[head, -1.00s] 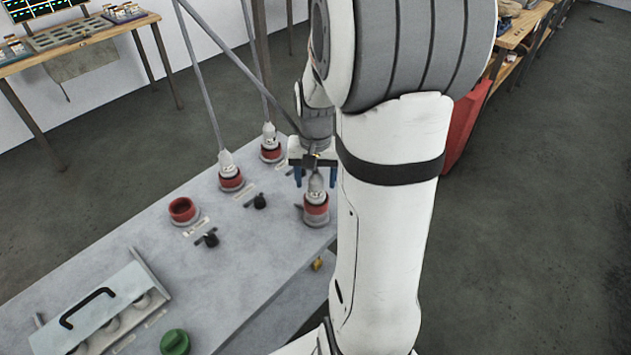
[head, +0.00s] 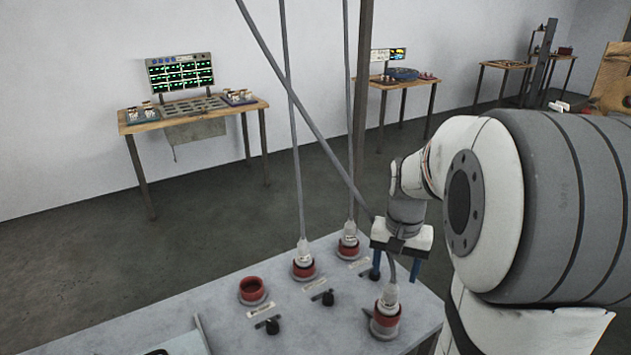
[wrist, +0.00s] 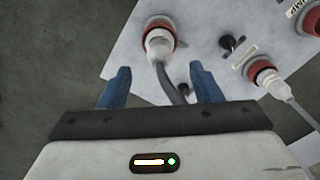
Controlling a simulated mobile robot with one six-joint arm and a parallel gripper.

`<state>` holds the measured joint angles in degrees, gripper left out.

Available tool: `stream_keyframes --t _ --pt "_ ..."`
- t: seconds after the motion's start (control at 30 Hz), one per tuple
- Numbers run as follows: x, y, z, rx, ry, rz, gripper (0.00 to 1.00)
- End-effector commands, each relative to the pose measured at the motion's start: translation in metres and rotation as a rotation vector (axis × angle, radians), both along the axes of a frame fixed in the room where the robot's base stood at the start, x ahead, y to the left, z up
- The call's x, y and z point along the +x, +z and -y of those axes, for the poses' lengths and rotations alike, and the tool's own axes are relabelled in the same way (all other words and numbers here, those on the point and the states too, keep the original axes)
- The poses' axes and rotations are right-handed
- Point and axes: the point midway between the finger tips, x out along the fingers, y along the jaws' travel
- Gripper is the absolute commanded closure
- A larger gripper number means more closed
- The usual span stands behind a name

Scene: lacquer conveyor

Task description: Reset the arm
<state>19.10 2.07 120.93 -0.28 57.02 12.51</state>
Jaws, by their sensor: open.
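My gripper (head: 396,267) is open, its two blue fingers pointing down over the grey panel top (head: 225,290) near its right end. A white plug sits in a red socket (head: 386,318) just in front of and below the fingers. The wrist view shows the open fingers (wrist: 159,88) apart, with that plug (wrist: 159,42) beyond them and its grey cable passing between them. I cannot tell whether the fingers touch the cable. My arm fills the right side of the head view.
Two more plugged red sockets (head: 304,268) (head: 348,247) stand behind, with cables rising. An empty red socket (head: 252,290) and several black knobs (head: 328,298) are on the panel. A wooden table (head: 190,115) with a screen stands by the wall. The floor between is clear.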

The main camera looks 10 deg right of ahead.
Motion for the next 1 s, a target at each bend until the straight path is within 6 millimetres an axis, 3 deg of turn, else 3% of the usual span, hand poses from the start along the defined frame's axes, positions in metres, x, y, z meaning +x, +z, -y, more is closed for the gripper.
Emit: stream_keyframes --t 0.17,0.4,0.53,0.7,0.87,1.0 --pt "-0.014 0.012 -0.023 -0.011 0.075 0.035 0.42" --pt "-0.067 0.031 -0.085 -0.043 0.323 0.148 0.42" --pt "-0.095 0.033 -0.108 -0.056 0.440 0.199 0.42" --pt "-0.116 0.031 -0.122 -0.066 0.528 0.241 0.42" --pt "-0.121 0.030 -0.125 -0.067 0.548 0.248 0.42" --pt "-0.121 0.030 -0.125 -0.068 0.547 0.247 0.51"
